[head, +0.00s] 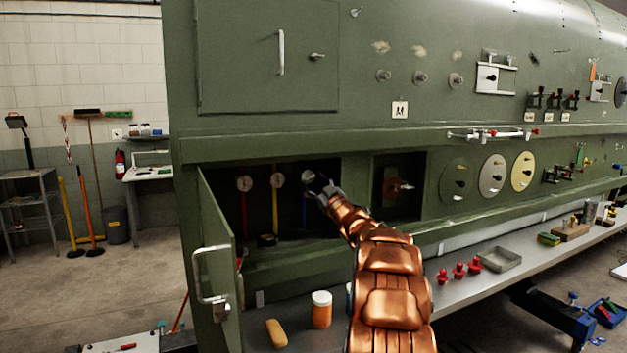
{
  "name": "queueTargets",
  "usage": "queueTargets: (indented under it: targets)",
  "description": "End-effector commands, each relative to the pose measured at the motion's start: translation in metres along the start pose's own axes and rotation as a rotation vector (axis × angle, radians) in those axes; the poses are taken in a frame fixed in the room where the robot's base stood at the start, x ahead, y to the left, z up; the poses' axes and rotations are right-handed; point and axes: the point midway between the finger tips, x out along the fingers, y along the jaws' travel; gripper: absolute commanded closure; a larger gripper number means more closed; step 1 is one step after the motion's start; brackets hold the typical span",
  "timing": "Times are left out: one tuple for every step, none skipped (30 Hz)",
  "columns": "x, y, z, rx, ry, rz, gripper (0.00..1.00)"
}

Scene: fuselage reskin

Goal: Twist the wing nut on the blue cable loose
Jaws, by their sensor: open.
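A recessed bay in the green fuselage holds a red cable (244,212), a yellow cable (275,210) and a blue cable (304,207), each hanging below a round pale fitting. The blue cable's wing nut (307,176) is at the fitting on the right; its wings are too small to make out. My gripper (314,188) is open at the lower right of this fitting, very close to it. I cannot tell whether the fingers touch it. My gripper and arm cover part of the bay's right side.
The bay's door (219,245) hangs open on the left, with a handle jutting out. A second recess (410,165) lies to the right. The bench (455,300) below holds an orange jar (321,312), a yellow block (277,333), red knobs (459,271) and a metal tray (500,260).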

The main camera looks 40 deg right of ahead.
Motion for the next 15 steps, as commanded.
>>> queueTargets:
  targets:
    - [0.0024,0.0001,-0.0006,0.0,0.0,0.0,0.38]
    - [0.0031,0.0001,-0.0006,0.0,0.0,0.0,0.38]
    - [0.0037,0.0001,-0.0007,-0.001,0.0,0.0,0.38]
    - [0.0039,0.0001,-0.0007,-0.001,0.0,0.0,0.38]
    - [0.0039,0.0001,-0.0006,-0.001,0.0,0.0,0.38]
    - [0.0038,0.0001,-0.0006,-0.001,0.0,0.0,0.38]
    - [0.0038,0.0001,-0.0006,-0.001,0.0,0.0,0.38]
    - [0.0037,0.0,-0.0006,-0.001,0.0,0.0,0.38]
    - [0.0037,0.0,-0.0006,-0.001,0.0,0.0,0.38]
    - [0.0038,0.0,-0.0007,-0.002,0.0,0.0,0.4]
    - [0.0037,-0.0001,-0.0006,-0.001,0.0,0.0,0.43]
    - [0.0037,-0.0001,-0.0006,-0.002,0.0,0.0,0.47]
    - [0.0037,0.0,-0.0006,-0.002,0.0,0.0,0.5]
    - [0.0037,-0.0001,-0.0006,-0.002,0.0,0.0,0.53]
    - [0.0037,0.0,-0.0007,-0.002,0.0,0.0,0.57]
